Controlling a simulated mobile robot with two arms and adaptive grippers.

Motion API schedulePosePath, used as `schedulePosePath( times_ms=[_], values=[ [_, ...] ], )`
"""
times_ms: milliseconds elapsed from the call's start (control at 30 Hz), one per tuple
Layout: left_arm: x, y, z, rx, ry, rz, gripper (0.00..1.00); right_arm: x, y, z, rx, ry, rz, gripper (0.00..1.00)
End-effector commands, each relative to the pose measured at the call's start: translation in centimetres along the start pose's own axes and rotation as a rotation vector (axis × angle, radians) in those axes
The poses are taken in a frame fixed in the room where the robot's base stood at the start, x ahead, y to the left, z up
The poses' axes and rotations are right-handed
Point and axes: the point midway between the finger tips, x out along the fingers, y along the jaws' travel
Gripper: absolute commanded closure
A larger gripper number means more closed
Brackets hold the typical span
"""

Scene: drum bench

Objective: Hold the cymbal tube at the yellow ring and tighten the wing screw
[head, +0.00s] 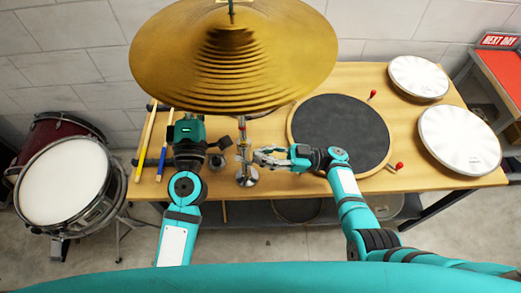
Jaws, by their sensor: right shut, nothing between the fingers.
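The gold cymbal (232,55) fills the top middle of the head view. It sits on a thin metal tube (243,136) that stands upright from a round chrome base (247,177) on the bench. The yellow ring and wing screw are too small to tell apart from the fittings on the tube. My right gripper (262,158) is shut, with its fingertips close to the tube's right side, above the base. Whether they touch it is unclear. My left gripper (196,134) is left of the tube under the cymbal's front rim; its fingers are not clear.
The wooden bench (400,160) carries a dark round pad (340,133) and two white drumheads (418,78) (459,140) at right. Drumsticks (147,142) lie at the left. A drum (65,183) stands on the floor at left. A red-topped table (505,68) is at far right.

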Motion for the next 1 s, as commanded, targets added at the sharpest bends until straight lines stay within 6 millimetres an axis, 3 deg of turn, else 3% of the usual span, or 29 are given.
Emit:
schedulePosePath(
  times_ms=[533,1000],
  values=[
    [0.1,0.5,0.0,-0.001,0.001,0.01,1.0,-0.2,0.0,2.3,0.001,0.0,0.0,1.0],
    [0.1,0.5,0.0,-0.001,0.001,0.01,1.0,0.0,0.0,3.1,0.0,0.0,0.0,1.0]
  ],
)
